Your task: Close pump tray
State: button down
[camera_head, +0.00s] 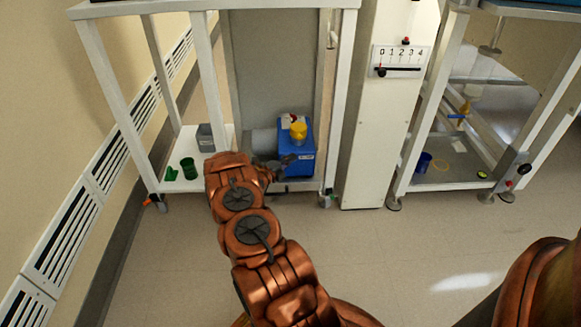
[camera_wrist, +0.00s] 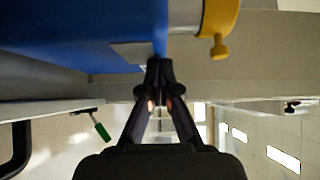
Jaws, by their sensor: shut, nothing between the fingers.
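The blue pump (camera_head: 296,160) with a yellow part (camera_head: 299,131) on top stands low in the left frame. A dark edge of what looks like the pump tray (camera_head: 300,186) shows below it; most of the tray is hidden, and I cannot tell how far out it is. My gripper (camera_head: 287,161) is in front of the pump, its fingers shut and empty. In the wrist view, the shut fingertips (camera_wrist: 160,72) are at the blue pump body (camera_wrist: 80,30), with a yellow part (camera_wrist: 218,28) to their right. I cannot tell whether they touch.
A white shelf (camera_head: 219,137) left of the pump holds a green cup (camera_head: 189,168) and a grey container (camera_head: 205,138). A white column (camera_head: 375,130) with a numbered slider panel (camera_head: 400,61) stands to the right. Open floor (camera_head: 420,250) lies in front.

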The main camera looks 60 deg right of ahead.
jog(key=shift+w+d+r, duration=0.2)
jog(key=shift+d+r, duration=0.2)
jog(key=shift+s+a+f, duration=0.2)
jog(key=shift+s+a, duration=0.1)
jog(key=shift+s, duration=0.1)
jog(key=a+p, duration=0.3)
jog(key=a, duration=1)
jog(key=shift+s+a+f, duration=0.15)
jog(key=shift+s+f, duration=0.05)
jog(key=shift+s, duration=0.25)
